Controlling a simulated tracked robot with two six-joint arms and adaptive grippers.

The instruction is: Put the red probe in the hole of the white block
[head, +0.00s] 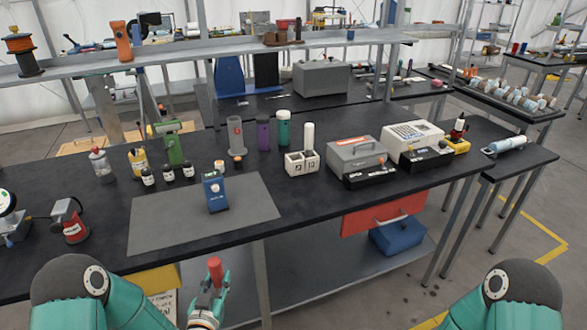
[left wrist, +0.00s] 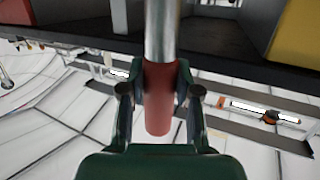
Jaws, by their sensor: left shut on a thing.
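My left gripper (head: 208,299) is at the bottom of the head view, in front of the bench's near edge. It is shut on the red probe (head: 215,268), whose red end sticks up from the jaws. In the left wrist view the fingers grip the probe's red handle (left wrist: 158,112), and its silver shaft (left wrist: 160,35) runs out past the fingertips. The white block (head: 302,164) stands upright on the dark bench, right of centre and well away from the probe. It has dark marks on its front; its hole cannot be made out clearly. My right gripper is out of view.
A grey mat (head: 160,220) with a blue device (head: 214,191) lies between the gripper and the block. A grey case (head: 355,156) stands right of the block, several bottles to its left. A red drawer (head: 385,212) hangs under the bench.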

